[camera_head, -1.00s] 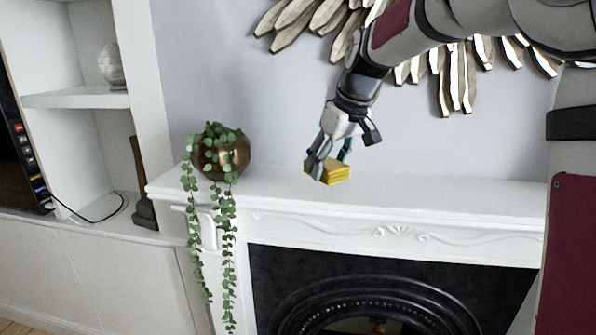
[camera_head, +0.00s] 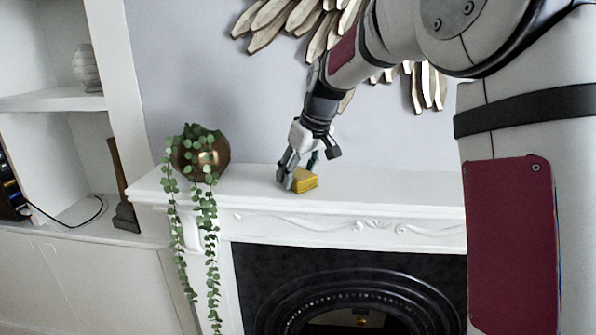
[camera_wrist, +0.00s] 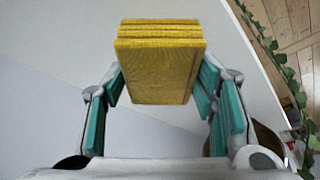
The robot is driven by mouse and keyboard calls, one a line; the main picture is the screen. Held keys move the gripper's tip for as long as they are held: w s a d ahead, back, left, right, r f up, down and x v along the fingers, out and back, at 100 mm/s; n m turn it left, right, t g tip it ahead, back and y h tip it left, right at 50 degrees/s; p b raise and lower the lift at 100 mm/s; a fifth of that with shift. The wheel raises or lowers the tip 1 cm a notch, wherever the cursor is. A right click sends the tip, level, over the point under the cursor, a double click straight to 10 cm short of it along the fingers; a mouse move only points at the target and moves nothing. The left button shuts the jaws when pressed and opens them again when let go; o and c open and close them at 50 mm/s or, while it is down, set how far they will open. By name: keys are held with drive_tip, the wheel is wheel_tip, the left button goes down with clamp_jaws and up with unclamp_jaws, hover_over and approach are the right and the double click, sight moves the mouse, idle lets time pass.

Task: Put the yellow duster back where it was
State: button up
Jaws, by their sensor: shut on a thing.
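The yellow duster (camera_head: 305,181) is a small folded stack of yellow cloth. It is at the white mantelpiece (camera_head: 385,196), right of the potted plant, and I cannot tell whether it touches the shelf. My gripper (camera_head: 298,174) is shut on it from above. In the wrist view the duster (camera_wrist: 158,70) sits between the teal-padded fingers of my gripper (camera_wrist: 160,92), its layered edge facing the top of the picture.
A copper pot (camera_head: 207,160) with a trailing plant (camera_head: 203,225) stands at the mantelpiece's left end. A wooden feather-like wall decoration (camera_head: 290,25) hangs above. The dark fireplace (camera_head: 350,285) is below. The mantelpiece right of the duster is clear.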

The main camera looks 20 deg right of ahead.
drive_tip(key=o, duration=1.1)
drive_tip(key=shift+r, duration=0.3)
drive_tip(key=b+v, duration=0.1)
drive_tip(key=v, duration=0.9)
drive_tip(key=s+a+r+m, duration=0.1)
drive_tip(key=s+r, duration=0.1)
drive_tip(key=s, duration=0.7)
drive_tip(key=s+f+m, duration=0.1)
drive_tip(key=s+f, duration=0.2)
drive_tip(key=s, duration=0.4)
drive_tip(key=s+f+m+h, duration=0.1)
drive_tip(key=s+f, duration=0.3)
drive_tip(key=s, duration=0.4)
drive_tip(key=s+f+m+t, duration=0.1)
drive_tip(key=s+f, duration=0.3)
drive_tip(key=s, duration=0.3)
drive_tip(key=shift+s+a+f+m+h, duration=0.25)
drive_tip(key=shift+a+m+h, duration=0.05)
drive_tip(key=shift+a+h, duration=0.1)
